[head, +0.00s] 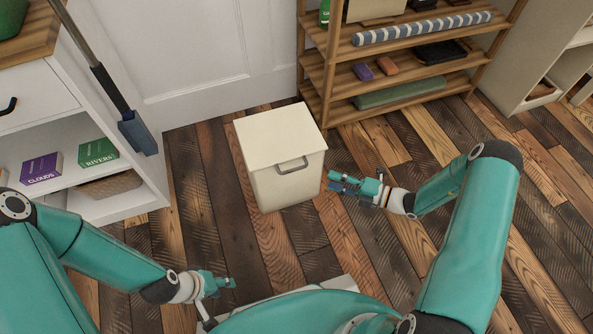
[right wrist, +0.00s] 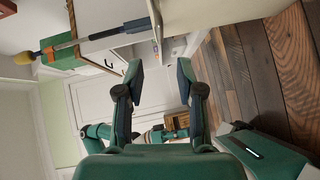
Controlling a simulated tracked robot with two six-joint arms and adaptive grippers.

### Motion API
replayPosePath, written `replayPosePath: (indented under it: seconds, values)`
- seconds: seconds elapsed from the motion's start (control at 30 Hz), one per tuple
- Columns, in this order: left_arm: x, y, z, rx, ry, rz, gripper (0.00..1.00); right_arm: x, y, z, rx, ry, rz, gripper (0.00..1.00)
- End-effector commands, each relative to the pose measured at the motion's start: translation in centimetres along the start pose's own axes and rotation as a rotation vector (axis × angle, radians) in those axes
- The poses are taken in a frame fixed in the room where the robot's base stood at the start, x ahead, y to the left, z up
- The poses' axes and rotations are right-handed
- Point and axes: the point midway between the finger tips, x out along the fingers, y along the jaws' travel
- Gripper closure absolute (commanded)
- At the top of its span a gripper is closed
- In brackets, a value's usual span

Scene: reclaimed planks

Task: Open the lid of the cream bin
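The cream bin (head: 285,185) stands upright on the floor in the middle of the head view. Its flat lid (head: 278,130) is closed, and a grey handle (head: 291,166) is on its front near the top. My right gripper (head: 332,182) is just right of the bin, beside its front right side, with its fingers toward it. In the right wrist view its two fingers (right wrist: 160,75) are apart with nothing between them. My left gripper (head: 230,283) is low, in front of and left of the bin. Its fingers are too small to judge.
A wooden shelf rack (head: 330,75) stands behind the bin to the right. A white cabinet (head: 105,205) with books is at the left, with a long-handled tool (head: 105,82) in front. Plank floor (head: 400,250) is open around the bin.

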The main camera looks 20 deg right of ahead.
Motion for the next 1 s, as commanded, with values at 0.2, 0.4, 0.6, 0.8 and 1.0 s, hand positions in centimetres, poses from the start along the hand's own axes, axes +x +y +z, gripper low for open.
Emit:
replayPosePath:
  seconds: [0.2, 0.4, 0.6, 0.8, 1.0]
  values:
    - [1.3, -0.5, 0.0, 0.000, 0.000, 0.000, 0.60, 5.0, -0.3, -0.2, -0.003, 0.007, 0.000, 0.63]
    - [2.4, -0.9, 0.0, 0.000, 0.000, 0.000, 0.60, 9.2, -0.3, -0.1, -0.004, 0.006, -0.001, 0.63]
    - [3.1, -1.1, 0.0, 0.000, 0.000, 0.000, 0.60, 12.1, -0.3, -0.1, -0.003, 0.003, -0.001, 0.63]
    - [3.3, -1.2, 0.0, 0.000, 0.000, 0.000, 0.60, 13.2, -0.1, -0.1, -0.003, 0.001, -0.002, 0.63]
    - [3.3, -1.2, 0.0, 0.000, 0.000, 0.000, 0.60, 13.3, -0.1, -0.1, -0.002, 0.001, -0.002, 0.63]
